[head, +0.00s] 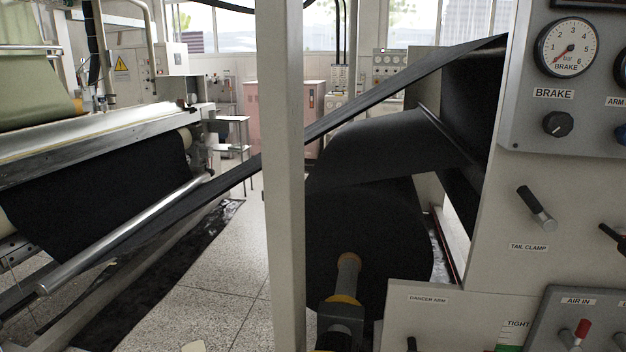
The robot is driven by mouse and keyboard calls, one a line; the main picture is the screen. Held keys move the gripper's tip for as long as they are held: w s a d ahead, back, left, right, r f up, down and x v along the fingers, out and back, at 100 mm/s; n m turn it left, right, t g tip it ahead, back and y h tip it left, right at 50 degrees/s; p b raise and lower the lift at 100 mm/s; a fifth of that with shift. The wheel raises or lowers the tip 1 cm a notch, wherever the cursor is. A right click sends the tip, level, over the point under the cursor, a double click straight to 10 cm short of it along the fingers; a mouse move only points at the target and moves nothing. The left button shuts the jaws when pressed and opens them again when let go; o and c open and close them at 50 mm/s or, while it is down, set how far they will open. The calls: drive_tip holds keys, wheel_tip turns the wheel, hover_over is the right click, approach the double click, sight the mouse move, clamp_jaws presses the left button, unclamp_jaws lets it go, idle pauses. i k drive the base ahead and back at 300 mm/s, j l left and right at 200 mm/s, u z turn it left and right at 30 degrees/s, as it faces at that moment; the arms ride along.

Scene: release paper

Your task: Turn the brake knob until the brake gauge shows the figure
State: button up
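The brake gauge (567,47) is a round white dial marked BRAKE and bar, on the grey panel at the top right. Its red needle points to the lower left, near the low end of the scale; the exact reading is too small to tell. The black brake knob (558,124) sits below it, under a BRAKE label (553,93). Its setting is hard to make out. My gripper is not in view, and nothing touches the knob.
A tail clamp lever (537,208) sticks out below the panel. A red-tipped AIR IN lever (581,332) is lower right. A pale upright post (283,180) stands left of the black roll (370,240).

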sight(558, 124)
drive_tip(key=z, duration=1.25)
